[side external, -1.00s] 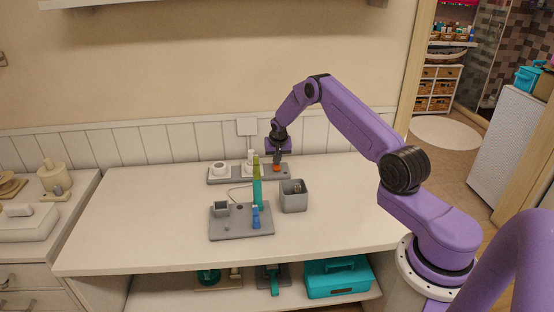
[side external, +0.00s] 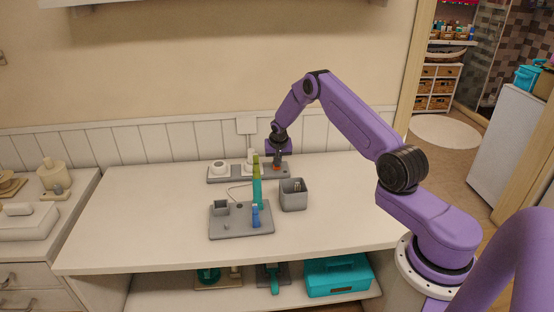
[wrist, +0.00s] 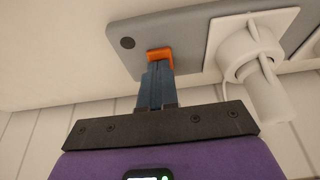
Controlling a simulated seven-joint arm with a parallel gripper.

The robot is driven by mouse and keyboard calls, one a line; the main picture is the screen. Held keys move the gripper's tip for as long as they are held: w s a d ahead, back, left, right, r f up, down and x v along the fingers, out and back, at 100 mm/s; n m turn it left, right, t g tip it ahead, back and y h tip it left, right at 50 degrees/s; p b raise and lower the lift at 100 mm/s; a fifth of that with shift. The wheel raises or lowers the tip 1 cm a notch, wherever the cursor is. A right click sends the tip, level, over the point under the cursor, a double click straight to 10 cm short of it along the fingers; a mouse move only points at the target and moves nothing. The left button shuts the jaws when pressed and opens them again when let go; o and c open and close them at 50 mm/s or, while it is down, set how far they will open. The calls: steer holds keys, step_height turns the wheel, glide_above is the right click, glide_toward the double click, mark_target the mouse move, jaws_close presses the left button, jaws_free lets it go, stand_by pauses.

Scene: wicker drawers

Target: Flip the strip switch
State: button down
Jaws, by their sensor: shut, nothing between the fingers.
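The grey power strip (side external: 232,177) lies at the back of the white counter, near the wall; in the wrist view its body (wrist: 185,32) fills the upper part. Its orange switch (wrist: 158,54) is at one end, which is the right end in the side view. My gripper (wrist: 157,70) is shut and empty, pointing down at the switch. Its fingertips are at the switch's edge and seem to touch it, partly hiding it. In the side view, my gripper (side external: 278,164) covers most of the switch. Which way the switch is tilted is unclear.
A white plug (wrist: 252,62) sits in the strip close beside the switch. In front stand a grey cup (side external: 293,197) and a grey tray (side external: 240,233) holding a green-handled toothbrush and a blue item. The counter (side external: 345,205) is clear to the right.

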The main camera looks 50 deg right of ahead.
steer(key=shift+r, duration=0.1)
steer(key=shift+r, duration=0.2)
steer(key=v, duration=1.3)
steer(key=shift+r, duration=0.3)
steer(key=shift+w, duration=0.1)
steer(key=shift+w+d+r, duration=0.15)
steer(key=shift+w+d, duration=0.3)
steer(key=shift+d, duration=0.15)
steer(key=x, duration=1.4)
steer(key=shift+s+a, duration=0.15)
